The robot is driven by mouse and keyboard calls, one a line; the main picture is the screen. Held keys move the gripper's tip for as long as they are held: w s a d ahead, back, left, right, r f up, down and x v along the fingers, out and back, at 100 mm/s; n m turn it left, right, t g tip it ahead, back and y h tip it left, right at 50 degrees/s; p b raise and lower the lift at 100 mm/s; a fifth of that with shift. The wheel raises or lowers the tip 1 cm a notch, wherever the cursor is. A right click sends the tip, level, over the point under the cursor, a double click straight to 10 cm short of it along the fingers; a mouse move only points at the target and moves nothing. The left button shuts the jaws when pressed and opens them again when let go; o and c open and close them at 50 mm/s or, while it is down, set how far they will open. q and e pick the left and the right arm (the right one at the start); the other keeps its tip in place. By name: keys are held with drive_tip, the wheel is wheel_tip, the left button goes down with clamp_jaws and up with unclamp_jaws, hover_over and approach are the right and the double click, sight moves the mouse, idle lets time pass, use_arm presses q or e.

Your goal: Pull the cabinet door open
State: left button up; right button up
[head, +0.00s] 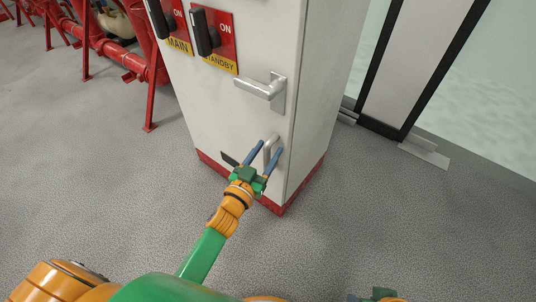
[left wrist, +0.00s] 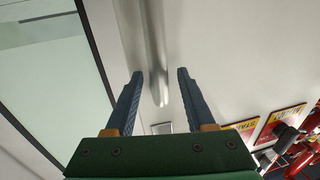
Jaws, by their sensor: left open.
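The white cabinet (head: 215,115) stands upright, and its door looks shut. A silver lever handle (head: 262,88) sits on the door's right side. Below it is a pale pull handle (head: 269,150), partly hidden by my fingers; it also shows in the left wrist view as a bar (left wrist: 156,50). My left gripper (head: 271,147) is open at this pull handle, with one blue finger on each side. In the left wrist view the bar's end lies between the open fingers (left wrist: 159,76), with gaps visible. A part of what seems my right gripper (head: 378,295) shows at the bottom edge.
Two black switch handles on red panels, marked MAIN (head: 178,30) and STANDBY (head: 218,40), are high on the cabinet. Red pipework (head: 125,60) stands at the left. A black-framed glass wall (head: 415,70) is at the right. The grey floor (head: 400,220) ahead is clear.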

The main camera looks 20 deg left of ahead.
use_arm(q)
clamp_jaws()
idle(1.4)
